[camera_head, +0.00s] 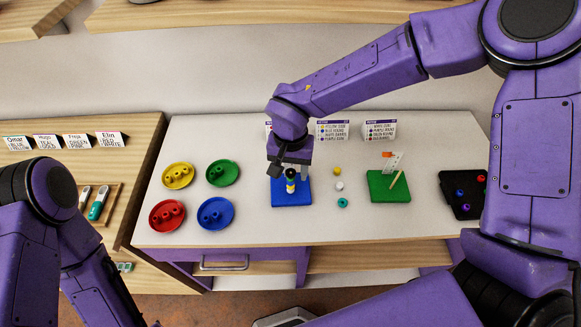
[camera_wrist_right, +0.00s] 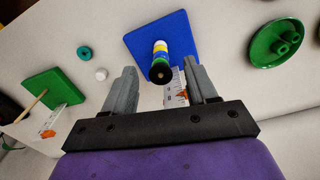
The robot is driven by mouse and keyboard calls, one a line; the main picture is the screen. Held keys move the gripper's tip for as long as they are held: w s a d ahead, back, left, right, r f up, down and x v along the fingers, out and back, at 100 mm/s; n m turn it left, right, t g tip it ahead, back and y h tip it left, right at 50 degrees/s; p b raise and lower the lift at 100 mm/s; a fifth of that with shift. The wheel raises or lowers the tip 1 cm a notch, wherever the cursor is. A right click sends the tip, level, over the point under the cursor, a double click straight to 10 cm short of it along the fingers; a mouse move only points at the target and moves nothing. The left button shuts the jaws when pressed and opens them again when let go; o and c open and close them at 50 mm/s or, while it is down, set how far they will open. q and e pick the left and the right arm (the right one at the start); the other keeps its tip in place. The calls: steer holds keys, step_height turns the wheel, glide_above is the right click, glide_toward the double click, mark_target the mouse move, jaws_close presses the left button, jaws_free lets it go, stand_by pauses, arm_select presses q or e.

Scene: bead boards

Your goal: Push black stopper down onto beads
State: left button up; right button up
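The black stopper (camera_head: 291,173) sits on top of an upright stack of beads (camera_head: 291,187) on the blue board (camera_head: 306,198). In the right wrist view the stopper (camera_wrist_right: 160,73) is seen from above, with yellow, white and blue beads (camera_wrist_right: 160,48) showing below it. My right gripper (camera_wrist_right: 160,67) is open around the stopper, its fingers apart with a gap on each side. In the head view the right gripper (camera_head: 289,165) is just above the stack, partly hidden by its own wrist. My left arm shows at the left, but its gripper is not in view.
Yellow (camera_head: 178,176), green (camera_head: 222,173), red (camera_head: 167,216) and blue (camera_head: 215,213) dishes stand left of the board. Loose yellow, white and teal beads (camera_head: 343,203) lie to its right. A green board (camera_head: 389,187) and black tray (camera_head: 460,206) are farther right.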

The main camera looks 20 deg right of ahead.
step_height(320, 180, up, 10)
steer(key=b, duration=0.1)
steer(key=shift+r, duration=0.25)
stand_by(0.9)
